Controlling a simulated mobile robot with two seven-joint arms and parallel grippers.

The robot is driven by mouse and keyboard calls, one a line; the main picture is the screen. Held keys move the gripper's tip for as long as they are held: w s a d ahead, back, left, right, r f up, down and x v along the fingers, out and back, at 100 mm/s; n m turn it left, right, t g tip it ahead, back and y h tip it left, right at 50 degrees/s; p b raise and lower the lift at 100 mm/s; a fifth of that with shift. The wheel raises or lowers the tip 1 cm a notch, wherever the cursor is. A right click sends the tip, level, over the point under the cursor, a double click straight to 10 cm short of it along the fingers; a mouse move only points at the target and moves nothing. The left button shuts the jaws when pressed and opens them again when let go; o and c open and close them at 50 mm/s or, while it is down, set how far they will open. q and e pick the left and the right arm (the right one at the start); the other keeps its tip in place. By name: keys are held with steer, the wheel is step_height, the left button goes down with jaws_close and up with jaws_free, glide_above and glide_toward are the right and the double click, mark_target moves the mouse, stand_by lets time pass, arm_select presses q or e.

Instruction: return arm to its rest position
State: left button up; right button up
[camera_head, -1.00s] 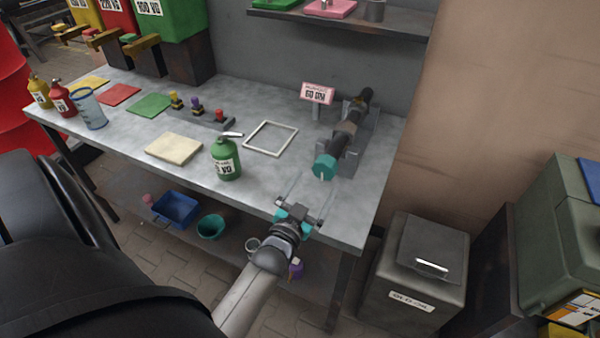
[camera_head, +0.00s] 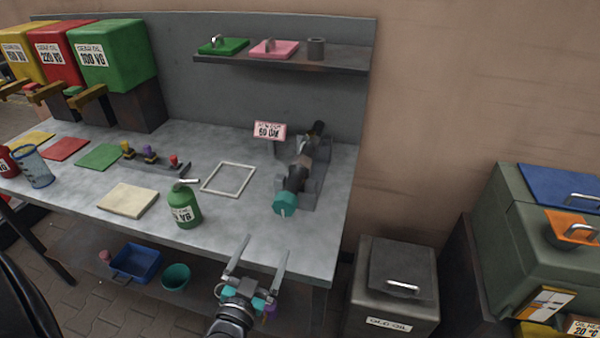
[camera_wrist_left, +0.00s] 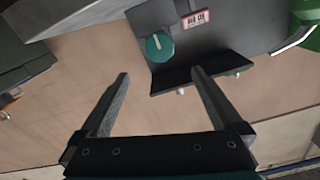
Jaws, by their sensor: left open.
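My left gripper (camera_head: 262,258) is open and empty in the head view, in front of the workbench's front edge, with its fingers pointing up toward the bench. In the left wrist view its two fingers (camera_wrist_left: 160,88) stand apart with nothing between them. The workbench (camera_head: 240,232) carries a green oil can (camera_head: 184,206) to the left of the gripper. A dark cylindrical assembly with a teal end (camera_head: 285,204) lies in a grey cradle behind the gripper. The teal end also shows in the left wrist view (camera_wrist_left: 158,46). My right gripper is not in view.
A grey old-oil bin (camera_head: 390,290) stands right of the bench, beside a green cabinet (camera_head: 530,245). A blue bin (camera_head: 137,262) and a teal bucket (camera_head: 176,277) sit on the lower shelf. A wall shelf (camera_head: 280,60) hangs above the bench. A white frame (camera_head: 229,178) lies on the bench.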

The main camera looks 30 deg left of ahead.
arm_select(q)
steer(key=shift+f, duration=0.1)
steer(key=s+d+f+g+h+b, duration=0.1)
steer(key=s+d+f+g, duration=0.15)
steer(key=f, duration=0.65)
steer(key=s+d+f+g+h+b, duration=0.1)
steer(key=s+d+f+g+h, duration=0.15)
steer(key=f, duration=0.55)
steer(key=s+d+f+g+b, duration=0.1)
steer(key=s+d+f+g, duration=0.2)
steer(key=f, duration=0.6)
steer(key=s+f+m+g+b, duration=0.1)
steer(key=s+f+g, duration=0.3)
steer(key=s+f, duration=0.4)
steer(key=s+d+f+m+g+b, duration=0.1)
steer(key=s+f+g, duration=0.3)
steer(key=s+f, duration=0.5)
steer(key=s+h+b, duration=0.1)
steer(key=s, duration=0.6)
steer(key=shift+s, duration=0.25)
steer(key=shift+d, duration=0.15)
